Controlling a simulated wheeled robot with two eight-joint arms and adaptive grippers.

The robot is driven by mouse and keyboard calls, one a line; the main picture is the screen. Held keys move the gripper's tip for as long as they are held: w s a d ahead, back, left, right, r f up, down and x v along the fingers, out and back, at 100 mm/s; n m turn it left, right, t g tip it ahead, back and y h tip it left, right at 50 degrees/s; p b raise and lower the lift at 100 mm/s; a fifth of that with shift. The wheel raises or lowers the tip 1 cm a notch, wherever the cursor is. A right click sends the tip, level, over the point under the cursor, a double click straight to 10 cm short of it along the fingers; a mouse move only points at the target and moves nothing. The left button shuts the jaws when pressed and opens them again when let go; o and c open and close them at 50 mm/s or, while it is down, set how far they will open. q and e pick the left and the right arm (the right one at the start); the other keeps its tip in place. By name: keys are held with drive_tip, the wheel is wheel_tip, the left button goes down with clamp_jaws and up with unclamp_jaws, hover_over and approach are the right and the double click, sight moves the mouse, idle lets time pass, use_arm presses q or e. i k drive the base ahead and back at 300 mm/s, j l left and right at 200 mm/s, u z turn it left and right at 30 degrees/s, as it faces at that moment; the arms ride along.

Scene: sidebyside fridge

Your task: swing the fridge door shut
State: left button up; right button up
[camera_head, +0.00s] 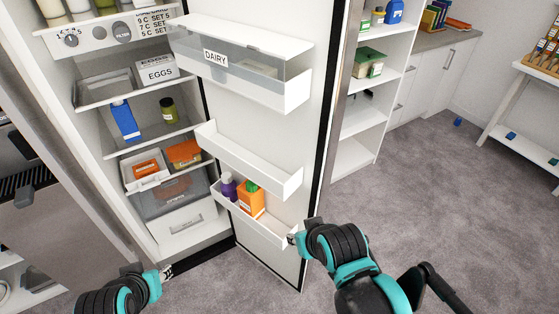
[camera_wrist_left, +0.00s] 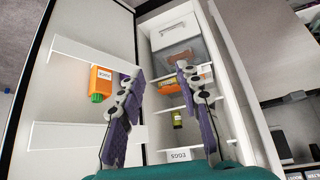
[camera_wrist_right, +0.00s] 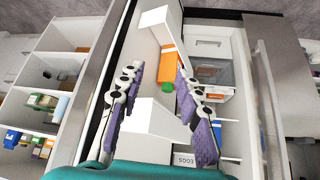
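The fridge door (camera_head: 285,135) stands wide open in the head view, its inner side with several white bins facing me. The dark seal runs along its right edge. The open fridge compartment (camera_head: 215,220) is to its left. My right gripper (camera_head: 292,238) is at the lower part of the door, near its outer edge and the lowest bin (camera_head: 275,236). In the right wrist view its fingers (camera_wrist_right: 157,75) are apart, with a door bin (camera_wrist_right: 158,118) showing between them; contact cannot be told. My left gripper (camera_head: 165,272) is low before the compartment, its fingers (camera_wrist_left: 153,78) apart and empty.
An orange carton (camera_head: 250,198) and a purple bottle (camera_head: 229,186) stand in the lowest door bin. Shelves inside hold an eggs box (camera_head: 158,70) and a blue carton (camera_head: 125,120). A white shelf unit (camera_head: 365,110) stands behind the door. Carpet (camera_head: 440,210) is clear at right.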

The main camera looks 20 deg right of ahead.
sight(282, 135)
drive_tip(key=l+u, duration=0.2)
drive_tip(key=l, duration=0.25)
drive_tip(key=i+l+u, duration=0.15)
drive_tip(key=l, duration=0.35)
drive_tip(key=l+u, duration=0.2)
drive_tip(key=l, duration=0.25)
drive_tip(key=k+l+u, duration=0.2)
drive_tip(key=l, duration=0.25)
drive_tip(key=l+u, duration=0.15)
drive_tip(key=l, duration=0.35)
drive_tip(key=l+u, duration=0.2)
drive_tip(key=l, duration=0.25)
drive_tip(key=k+l+u, duration=0.2)
drive_tip(key=l, duration=0.25)
drive_tip(key=k+l+u, duration=0.15)
drive_tip(key=l, duration=0.3)
drive_tip(key=k, duration=0.2)
drive_tip(key=i+j+u, duration=0.15)
drive_tip(key=i+j, duration=0.15)
drive_tip(key=i, duration=0.15)
